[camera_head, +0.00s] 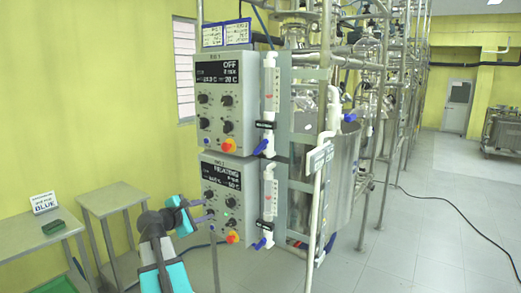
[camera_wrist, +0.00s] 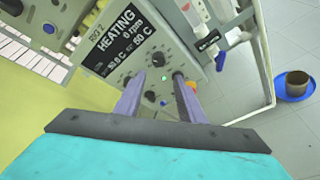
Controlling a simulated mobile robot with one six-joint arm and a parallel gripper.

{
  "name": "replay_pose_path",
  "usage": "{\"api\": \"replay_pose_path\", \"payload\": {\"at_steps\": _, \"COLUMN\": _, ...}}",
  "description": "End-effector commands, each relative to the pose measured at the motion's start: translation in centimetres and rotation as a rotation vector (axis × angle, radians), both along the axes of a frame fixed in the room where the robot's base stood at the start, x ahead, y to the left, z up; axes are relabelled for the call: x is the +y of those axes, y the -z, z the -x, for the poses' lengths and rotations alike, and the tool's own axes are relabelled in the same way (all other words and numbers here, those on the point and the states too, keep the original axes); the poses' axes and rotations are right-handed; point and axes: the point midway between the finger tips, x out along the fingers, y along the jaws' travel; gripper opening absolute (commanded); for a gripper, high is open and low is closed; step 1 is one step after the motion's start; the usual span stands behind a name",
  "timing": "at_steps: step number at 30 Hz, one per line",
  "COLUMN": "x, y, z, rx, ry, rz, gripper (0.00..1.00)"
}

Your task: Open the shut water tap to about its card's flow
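Two flow tubes with blue tap handles hang on the right sides of two stacked control boxes. The upper tap handle (camera_head: 260,147) and the lower tap handle (camera_head: 260,244) both slant down to the left; I cannot tell which tap is shut. Two cards (camera_head: 238,34) with unreadable small print stand above the upper box. My gripper (camera_head: 203,210) is in front of the lower box's left side, left of the lower tap. In the wrist view my gripper (camera_wrist: 158,77) has its fingers apart before the knobs, with nothing clearly held. A blue tap handle (camera_wrist: 208,40) shows to their right.
The upper box (camera_head: 226,110) reads OFF; the lower box (camera_head: 226,197) reads HEATING. A side table (camera_head: 105,198) and another table with a green block (camera_head: 53,227) and a BLUE sign stand left. A pipe stand (camera_head: 316,190) rises right of the boxes. A cable crosses the right floor.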

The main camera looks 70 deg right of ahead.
Motion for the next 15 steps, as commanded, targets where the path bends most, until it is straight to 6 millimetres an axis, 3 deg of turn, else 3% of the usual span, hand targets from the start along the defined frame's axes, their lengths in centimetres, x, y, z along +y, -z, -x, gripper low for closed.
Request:
{"api": "replay_pose_path", "payload": {"at_steps": 1, "x": -1.1, "y": -2.8, "z": 1.3, "rx": 0.019, "ry": 0.014, "rz": 0.038, "gripper": 0.36}}
{"api": "replay_pose_path", "payload": {"at_steps": 3, "x": -2.2, "y": -6.1, "z": 3.1, "rx": 0.054, "ry": 0.032, "rz": 0.086, "gripper": 0.36}}
{"api": "replay_pose_path", "payload": {"at_steps": 9, "x": -4.3, "y": -14.6, "z": 8.1, "rx": 0.155, "ry": 0.090, "rz": 0.207, "gripper": 0.36}}
{"api": "replay_pose_path", "payload": {"at_steps": 15, "x": -4.9, "y": -19.4, "z": 11.2, "rx": 0.219, "ry": 0.130, "rz": 0.269, "gripper": 0.36}}
